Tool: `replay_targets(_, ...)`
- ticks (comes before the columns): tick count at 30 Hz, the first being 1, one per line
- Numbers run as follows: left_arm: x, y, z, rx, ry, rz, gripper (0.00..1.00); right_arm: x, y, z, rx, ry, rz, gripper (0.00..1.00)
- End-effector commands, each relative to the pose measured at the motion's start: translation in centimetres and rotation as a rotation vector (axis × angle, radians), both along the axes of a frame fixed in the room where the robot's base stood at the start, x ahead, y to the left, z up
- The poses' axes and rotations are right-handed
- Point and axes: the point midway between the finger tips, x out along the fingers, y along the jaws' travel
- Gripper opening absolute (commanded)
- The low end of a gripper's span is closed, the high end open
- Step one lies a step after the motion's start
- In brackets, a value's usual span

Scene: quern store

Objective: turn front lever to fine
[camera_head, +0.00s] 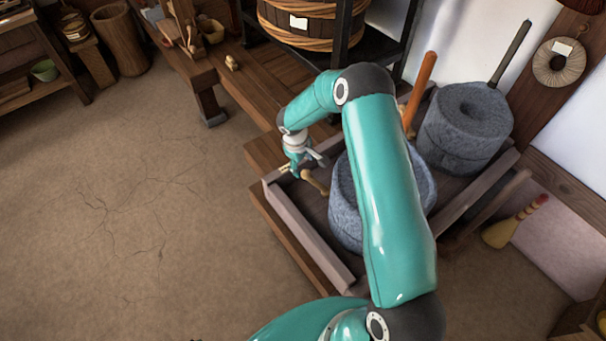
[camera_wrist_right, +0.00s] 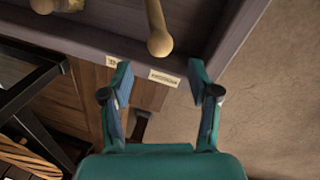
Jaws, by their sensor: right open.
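The front lever is a pale wooden peg with a rounded end (camera_head: 315,182), jutting over the near tray beside the front quern (camera_head: 345,208). In the right wrist view the lever (camera_wrist_right: 156,28) points down toward the tray's edge. Its end is above a longer pale label (camera_wrist_right: 163,77); a shorter label (camera_wrist_right: 111,61) lies to the left. The lettering is too blurred to read surely. My right gripper (camera_head: 303,167) is open and empty close to the lever. Its fingers (camera_wrist_right: 160,80) are apart, with the lever beyond them, not between them. My left gripper is out of view.
My right arm hides much of the front quern. A second stone quern (camera_head: 466,118) with a dark handle stands behind. The wooden tray rim (camera_head: 308,240) borders the front quern. A brush (camera_head: 513,222) leans at right. The floor at left is clear.

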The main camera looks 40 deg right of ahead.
Motion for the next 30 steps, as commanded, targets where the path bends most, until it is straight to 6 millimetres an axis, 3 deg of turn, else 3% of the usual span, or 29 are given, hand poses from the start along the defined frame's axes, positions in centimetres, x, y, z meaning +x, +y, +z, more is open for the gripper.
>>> replay_targets(6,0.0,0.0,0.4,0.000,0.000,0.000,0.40,0.1,-0.8,-4.5,0.002,0.001,-0.001,0.61)
replay_targets(12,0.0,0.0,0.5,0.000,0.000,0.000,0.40,0.2,-1.3,-6.8,0.001,0.000,-0.002,0.61)
replay_targets(24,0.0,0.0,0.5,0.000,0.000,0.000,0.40,0.3,-1.4,-7.6,0.001,-0.002,0.000,0.61)
replay_targets(25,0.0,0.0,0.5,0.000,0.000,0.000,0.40,0.3,-1.4,-7.6,0.001,-0.002,0.000,0.59)
replay_targets(30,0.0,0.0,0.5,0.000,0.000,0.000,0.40,0.3,-1.4,-7.6,0.001,-0.002,0.000,0.31)
